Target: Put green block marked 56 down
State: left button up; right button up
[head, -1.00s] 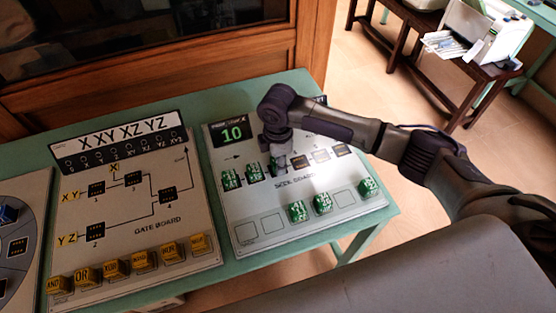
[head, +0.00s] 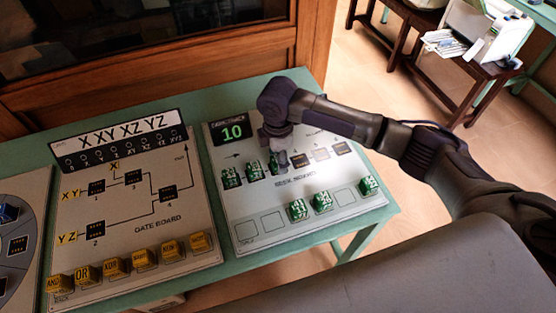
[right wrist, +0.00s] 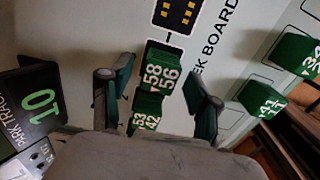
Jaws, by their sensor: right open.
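The green block marked 56, also showing 58 (right wrist: 163,70), stands between the two fingers of my right gripper (right wrist: 158,92) in the right wrist view. The fingers are open, with a gap on each side of it. In the head view my right gripper (head: 279,158) is low over the upper row of the seek board (head: 290,187), and partly hides this block there. A green block marked 53 and 42 (right wrist: 145,113) stands beside it, partly hidden by my gripper body in the wrist view. My left gripper is not in view.
Another green block (head: 230,177) stands at the row's left end; dark empty slots lie to the right. Several green blocks stand in the front row, including one at the right end (head: 368,186). The gate board (head: 140,215) with yellow blocks lies left. A "10" display (head: 232,132) stands behind.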

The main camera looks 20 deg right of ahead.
notch_tip(320, 180, up, 11)
jog(key=shift+f, duration=0.2)
jog(key=shift+s+f, duration=0.1)
dwell(0.5)
